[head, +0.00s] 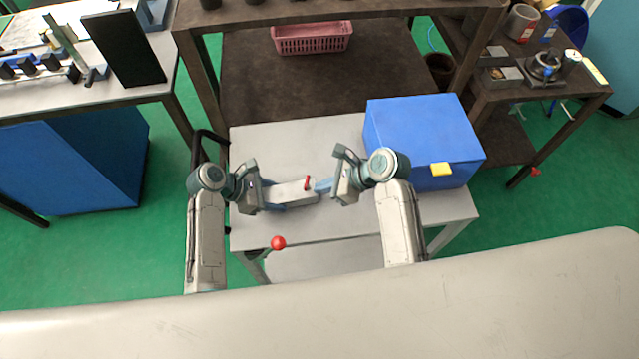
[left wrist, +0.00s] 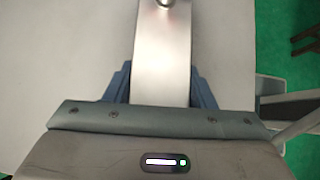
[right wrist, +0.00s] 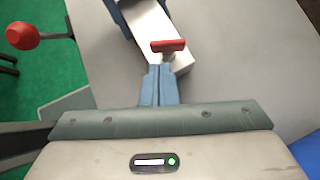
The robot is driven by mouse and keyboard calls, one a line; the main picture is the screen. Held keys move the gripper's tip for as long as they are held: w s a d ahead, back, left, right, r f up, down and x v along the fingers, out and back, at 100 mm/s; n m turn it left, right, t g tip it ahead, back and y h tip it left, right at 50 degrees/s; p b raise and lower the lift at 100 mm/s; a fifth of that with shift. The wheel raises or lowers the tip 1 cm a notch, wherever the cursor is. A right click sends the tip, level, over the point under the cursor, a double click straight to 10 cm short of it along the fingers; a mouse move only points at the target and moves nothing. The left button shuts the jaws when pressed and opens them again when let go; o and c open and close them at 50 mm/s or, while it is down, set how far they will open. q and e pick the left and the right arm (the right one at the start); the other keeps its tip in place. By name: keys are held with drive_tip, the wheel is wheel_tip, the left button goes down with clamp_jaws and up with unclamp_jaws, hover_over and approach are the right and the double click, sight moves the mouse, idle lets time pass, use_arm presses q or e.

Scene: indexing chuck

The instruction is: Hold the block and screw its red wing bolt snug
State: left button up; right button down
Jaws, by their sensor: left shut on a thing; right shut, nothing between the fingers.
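The pale grey block (head: 292,192) is held over the light table. My left gripper (head: 277,197) is shut on it; in the left wrist view the block (left wrist: 161,60) lies between the two blue fingers (left wrist: 161,92). The red wing bolt (head: 307,183) stands at the block's right end; its red wing (right wrist: 168,46) and a bit of metal shank show in the right wrist view. My right gripper (right wrist: 160,70) is shut with nothing between its fingers. Its tips are just short of the wing; I cannot tell whether they touch the bolt.
A blue box (head: 420,135) with a yellow tab stands at the table's back right. A red ball knob (head: 278,243) is at the table's front edge. The light table (head: 290,140) is bare behind the block. A dark shelf bench (head: 290,80) stands beyond.

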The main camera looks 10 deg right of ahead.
sight(307, 185)
drive_tip(key=shift+w+a, duration=0.25)
drive_tip(key=shift+a, duration=0.25)
drive_tip(key=shift+a, duration=0.3)
drive_tip(key=shift+s+a, duration=0.15)
drive_tip(key=shift+a, duration=0.4)
drive_tip(key=shift+s+a, duration=0.15)
drive_tip(key=shift+a, duration=0.35)
idle(0.4)
idle(0.4)
